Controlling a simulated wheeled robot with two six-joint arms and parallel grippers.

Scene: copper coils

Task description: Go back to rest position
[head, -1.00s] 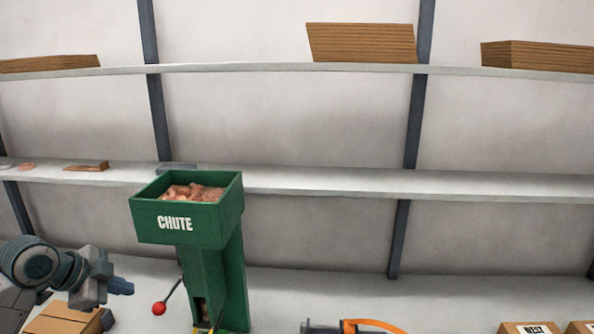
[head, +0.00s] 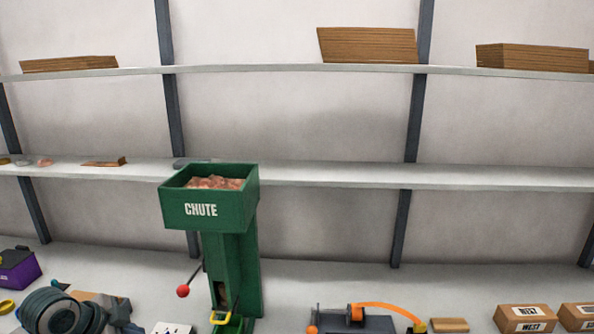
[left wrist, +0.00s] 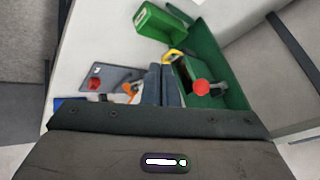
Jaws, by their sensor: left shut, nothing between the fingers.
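My left gripper (left wrist: 163,86) shows in the left wrist view with its two dark fingers together and nothing between them. In the head view my left arm (head: 62,312) is low at the bottom left, beside the green chute and apart from it. The green chute (head: 232,265) stands upright on the white bench, and its top bin holds copper pieces (head: 213,182). A lever with a red knob (head: 183,291) sticks out on its left side. My right gripper is not in view.
A purple box (head: 16,270) is at the far left. An orange-handled tool (head: 385,312) and cardboard boxes marked WEST (head: 525,318) line the bench to the right. A green bin (left wrist: 160,20) shows in the left wrist view. Shelves run along the back wall.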

